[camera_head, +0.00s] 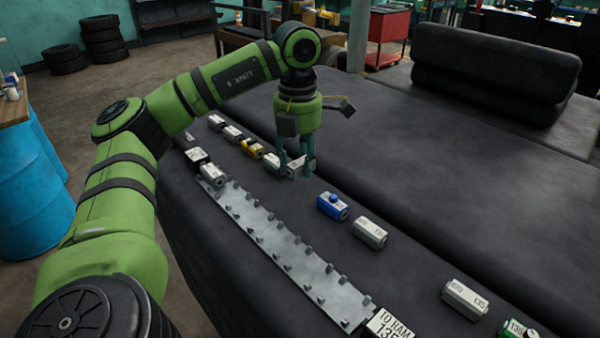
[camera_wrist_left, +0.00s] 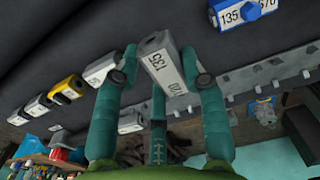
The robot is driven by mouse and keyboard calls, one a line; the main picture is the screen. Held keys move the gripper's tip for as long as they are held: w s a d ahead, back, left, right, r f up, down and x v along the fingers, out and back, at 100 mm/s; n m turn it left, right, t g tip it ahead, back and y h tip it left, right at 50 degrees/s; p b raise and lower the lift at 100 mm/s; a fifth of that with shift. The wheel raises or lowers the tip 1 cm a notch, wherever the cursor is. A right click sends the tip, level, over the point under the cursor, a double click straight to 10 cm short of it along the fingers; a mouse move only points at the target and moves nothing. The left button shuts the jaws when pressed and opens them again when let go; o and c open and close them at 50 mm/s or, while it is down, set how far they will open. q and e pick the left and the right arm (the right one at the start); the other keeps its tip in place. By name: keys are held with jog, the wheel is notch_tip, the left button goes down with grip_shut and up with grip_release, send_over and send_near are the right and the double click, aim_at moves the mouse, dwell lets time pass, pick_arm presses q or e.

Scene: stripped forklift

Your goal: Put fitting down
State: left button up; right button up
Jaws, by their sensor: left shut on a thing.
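My left gripper (camera_head: 296,165) is above the dark padded surface and shut on a light grey fitting (camera_head: 297,169). The metal strip with pegs (camera_head: 275,245) lies to the left of and nearer than the gripper. One grey fitting (camera_head: 212,176) stands at the strip's far end. A label block reading TO RAM 135 (camera_head: 390,326) is at the near end. Whether the held fitting touches the surface is unclear. My right gripper is not in view.
A row of fittings runs past the gripper: a yellow-marked one (camera_head: 252,149) beyond, then a blue-topped one (camera_head: 332,206), grey ones (camera_head: 369,232) (camera_head: 465,298) and a green-marked one (camera_head: 516,328) nearer. A black seat back (camera_head: 505,80) stands behind. The strip's middle is bare.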

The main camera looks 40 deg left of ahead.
aim_at(299, 187)
pick_arm(q)
jog(key=shift+w+a+f, duration=0.1)
jog(key=shift+w, duration=0.1)
jog(key=shift+f+p, duration=0.3)
jog(key=shift+f, duration=0.05)
notch_tip(299, 187, down, 2)
jog(key=shift+f+p, duration=0.2)
jog(key=shift+p, duration=0.35)
jog(key=shift+f, duration=0.65)
jog(key=o, duration=1.2)
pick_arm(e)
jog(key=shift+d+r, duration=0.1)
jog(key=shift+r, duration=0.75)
